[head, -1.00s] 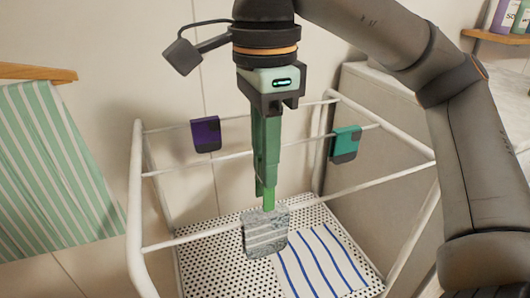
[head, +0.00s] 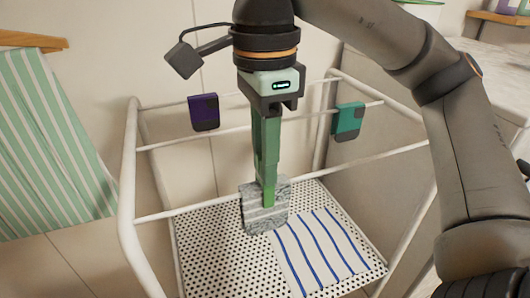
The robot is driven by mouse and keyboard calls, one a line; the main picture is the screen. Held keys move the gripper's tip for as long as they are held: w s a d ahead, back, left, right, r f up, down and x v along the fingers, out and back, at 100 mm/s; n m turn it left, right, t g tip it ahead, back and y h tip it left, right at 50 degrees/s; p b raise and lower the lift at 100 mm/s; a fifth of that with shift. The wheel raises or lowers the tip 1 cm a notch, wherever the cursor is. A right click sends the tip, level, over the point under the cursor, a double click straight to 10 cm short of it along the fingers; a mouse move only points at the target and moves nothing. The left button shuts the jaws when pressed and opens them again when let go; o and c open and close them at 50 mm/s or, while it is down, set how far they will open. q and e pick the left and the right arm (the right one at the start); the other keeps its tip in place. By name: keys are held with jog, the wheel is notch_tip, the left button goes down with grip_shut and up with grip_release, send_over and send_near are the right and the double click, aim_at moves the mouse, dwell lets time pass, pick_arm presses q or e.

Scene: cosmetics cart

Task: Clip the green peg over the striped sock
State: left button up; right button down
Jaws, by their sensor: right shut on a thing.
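The grey striped sock (head: 264,221) hangs folded over the front white rail of the rack. My right gripper (head: 265,178) points straight down above it, its long dull-green fingers shut on the green peg (head: 268,196). The bright green peg overlaps the upper middle of the sock at the rail, with its lower end in front of the sock's near face. Whether its far leg is behind the sock is hidden. My left gripper is not in view.
A purple folded item (head: 204,112) and a teal one (head: 347,121) hang on the back rail (head: 240,128). Below is a perforated tray (head: 205,250) with a blue-striped cloth (head: 320,252). A green striped towel (head: 50,150) hangs at left.

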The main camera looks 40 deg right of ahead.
jog(key=c, duration=0.6)
grip_release()
notch_tip(320, 180, up, 12)
jog(key=p, duration=0.5)
jog(key=shift+r+p, duration=0.25)
jog(key=shift+p, duration=0.15)
